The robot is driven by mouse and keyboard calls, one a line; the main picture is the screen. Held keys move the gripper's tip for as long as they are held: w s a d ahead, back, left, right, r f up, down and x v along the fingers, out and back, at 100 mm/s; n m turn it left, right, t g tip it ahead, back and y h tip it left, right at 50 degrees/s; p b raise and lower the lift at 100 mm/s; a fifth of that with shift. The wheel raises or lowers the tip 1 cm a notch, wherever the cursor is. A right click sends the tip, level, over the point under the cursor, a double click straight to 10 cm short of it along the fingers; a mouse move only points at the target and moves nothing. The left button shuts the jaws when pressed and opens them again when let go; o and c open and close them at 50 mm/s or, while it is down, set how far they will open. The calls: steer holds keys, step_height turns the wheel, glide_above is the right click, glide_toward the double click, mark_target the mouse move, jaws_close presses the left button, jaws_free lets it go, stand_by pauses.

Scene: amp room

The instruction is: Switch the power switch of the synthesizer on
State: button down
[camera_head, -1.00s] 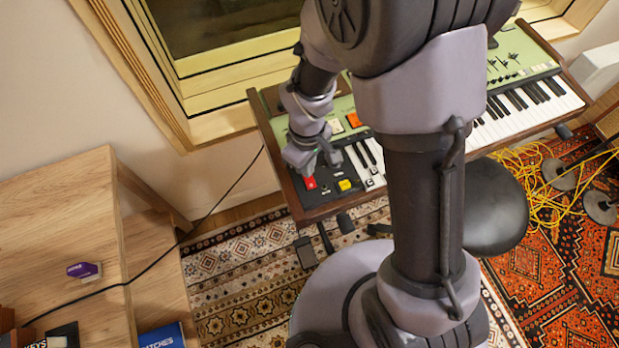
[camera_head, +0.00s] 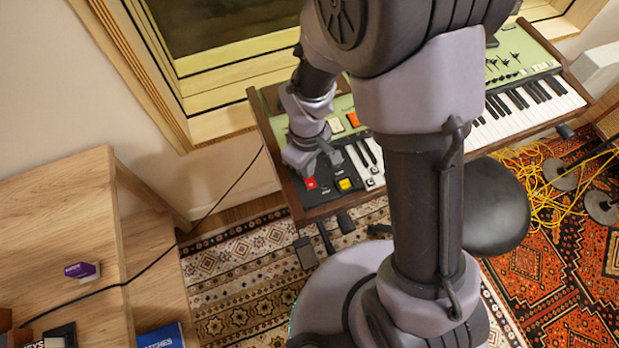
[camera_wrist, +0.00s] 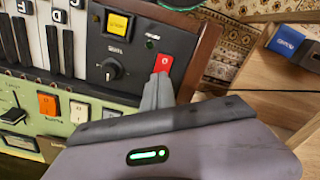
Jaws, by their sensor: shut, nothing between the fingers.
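The synthesizer (camera_head: 520,128) is a wood-cased keyboard with a green panel, standing below the window. Its red power switch (camera_head: 310,183) is on the dark panel at the left end of the keys. In the wrist view the red switch (camera_wrist: 163,63) shows a small white mark. My gripper (camera_head: 325,165) is over that dark panel. Its fingertips (camera_wrist: 158,80) are shut and empty, right at the near edge of the red switch. I cannot tell whether they touch it. A small round indicator (camera_wrist: 151,43) beside the switch shows green.
A yellow button (camera_wrist: 117,22) and a black knob (camera_wrist: 110,69) lie close to the switch. Orange and white switches (camera_wrist: 47,104) are on the green panel. A wooden shelf (camera_head: 60,215) with small boxes stands left. Yellow cables (camera_head: 545,190) lie on the rug at right.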

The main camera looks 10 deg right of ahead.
steer(key=shift+f+b, duration=0.4)
steer(key=shift+f, duration=0.05)
step_height(320, 180, up, 7)
steer(key=p, duration=0.6)
stand_by(0.4)
